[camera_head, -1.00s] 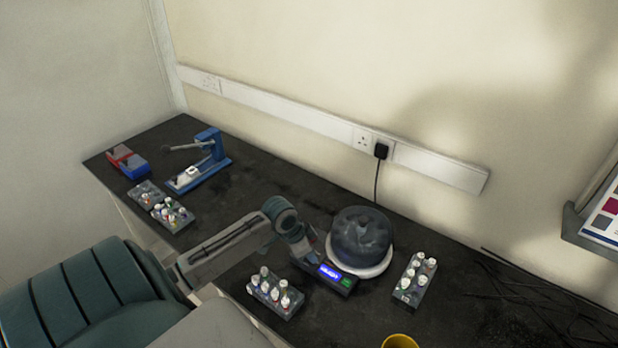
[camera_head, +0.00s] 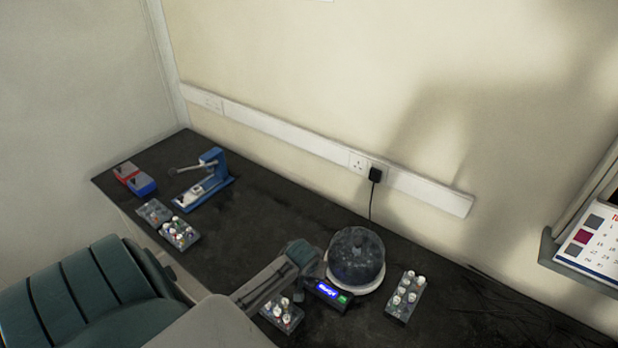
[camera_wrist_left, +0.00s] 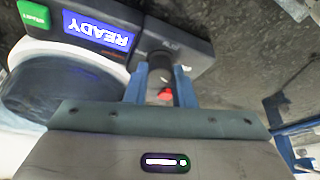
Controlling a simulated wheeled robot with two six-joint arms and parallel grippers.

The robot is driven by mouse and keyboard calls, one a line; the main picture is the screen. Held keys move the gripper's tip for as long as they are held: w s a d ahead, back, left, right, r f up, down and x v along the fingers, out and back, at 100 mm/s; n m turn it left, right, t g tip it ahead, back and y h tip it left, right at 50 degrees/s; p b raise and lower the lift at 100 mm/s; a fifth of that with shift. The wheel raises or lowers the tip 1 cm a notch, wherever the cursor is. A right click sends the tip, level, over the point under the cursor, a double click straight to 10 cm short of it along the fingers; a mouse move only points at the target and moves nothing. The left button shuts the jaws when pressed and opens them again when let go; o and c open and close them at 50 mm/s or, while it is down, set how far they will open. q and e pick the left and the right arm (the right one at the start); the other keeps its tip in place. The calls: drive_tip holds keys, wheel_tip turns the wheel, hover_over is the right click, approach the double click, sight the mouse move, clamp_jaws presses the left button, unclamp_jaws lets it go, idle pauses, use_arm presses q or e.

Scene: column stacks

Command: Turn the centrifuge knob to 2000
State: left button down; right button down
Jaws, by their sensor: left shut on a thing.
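The centrifuge (camera_head: 357,257) has a dark clear dome on a white base near the back of the bench. Its front panel has a blue display (camera_head: 326,289) and a green button (camera_head: 343,299). In the left wrist view the display (camera_wrist_left: 98,30) reads READY, upside down, beside the green button (camera_wrist_left: 32,15). The dark knob (camera_wrist_left: 161,72), with a red mark, is at the panel's other end. My left gripper (camera_wrist_left: 161,88) is shut on the knob, with a blue finger on each side. In the head view my left wrist hides the knob. My right gripper is out of view.
Tube racks stand left (camera_head: 282,314) and right (camera_head: 405,296) of the centrifuge, the left one close under my arm. A blue device (camera_head: 207,182), red and blue boxes (camera_head: 134,179) and more racks (camera_head: 170,226) are at the far left. The mid-left bench is clear.

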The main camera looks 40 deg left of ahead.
use_arm(q)
drive_tip(key=n, duration=0.2)
drive_tip(key=n+g+y, duration=0.1)
drive_tip(key=n, duration=0.1)
drive_tip(key=shift+w+d+r+n+y, duration=0.1)
drive_tip(key=shift+w+n+y, duration=0.05)
drive_tip(key=shift+n+y, duration=0.2)
idle(0.4)
drive_tip(key=c, duration=1.2)
unclamp_jaws()
drive_tip(key=shift+c, duration=0.2)
drive_tip(key=b+v, duration=0.2)
drive_tip(key=v, duration=0.8)
drive_tip(key=shift+r+b, duration=0.4)
drive_tip(key=shift+d, duration=0.1)
